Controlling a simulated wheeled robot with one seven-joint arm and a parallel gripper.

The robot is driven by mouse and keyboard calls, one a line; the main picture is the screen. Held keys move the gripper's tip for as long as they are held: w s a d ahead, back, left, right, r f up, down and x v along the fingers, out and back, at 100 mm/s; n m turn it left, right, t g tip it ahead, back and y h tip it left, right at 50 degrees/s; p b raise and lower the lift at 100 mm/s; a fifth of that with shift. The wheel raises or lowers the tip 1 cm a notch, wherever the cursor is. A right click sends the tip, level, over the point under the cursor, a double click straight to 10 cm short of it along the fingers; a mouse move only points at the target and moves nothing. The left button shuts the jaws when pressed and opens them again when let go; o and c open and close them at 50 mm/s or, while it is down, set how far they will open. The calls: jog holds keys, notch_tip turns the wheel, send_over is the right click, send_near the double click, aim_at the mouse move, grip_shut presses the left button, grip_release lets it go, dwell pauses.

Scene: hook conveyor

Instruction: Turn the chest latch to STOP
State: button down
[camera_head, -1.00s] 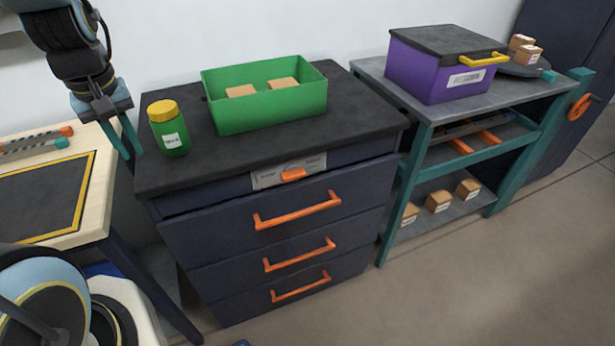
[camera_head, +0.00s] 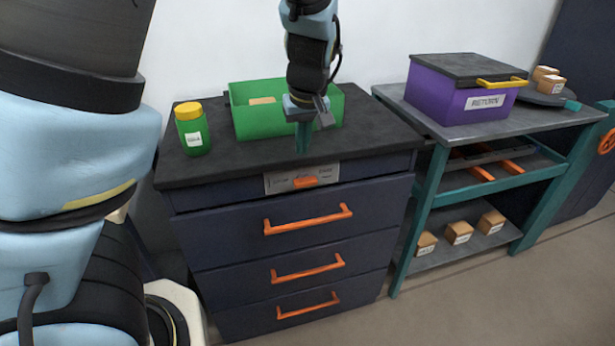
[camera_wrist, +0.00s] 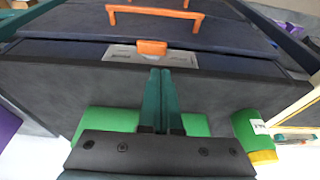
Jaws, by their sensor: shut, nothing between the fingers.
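The chest (camera_head: 300,262) is dark blue with a black top and several drawers with orange handles. Its latch (camera_head: 306,182) is a small orange lever on a pale label plate (camera_head: 275,185) at the top of the chest's front. The plate's lettering is too small to read surely. In the wrist view the latch (camera_wrist: 152,47) lies just beyond my fingertips. My gripper (camera_head: 303,146) points down above the front part of the chest top, behind and above the latch, apart from it. Its teal fingers (camera_wrist: 161,75) are shut together and empty.
A green open bin (camera_head: 262,122) with a box inside stands on the chest top behind my gripper. A green jar with a yellow lid (camera_head: 193,132) stands at the left. A side table at the right bears a purple case (camera_head: 462,98). The space before the latch is clear.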

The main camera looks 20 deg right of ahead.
aim_at(299, 181)
dwell(0.3)
jog(key=x, duration=1)
jog(key=shift+f+b, duration=0.15)
jog(key=shift+b, duration=0.6)
jog(key=shift+h, duration=0.3)
jog(key=shift+b, duration=0.3)
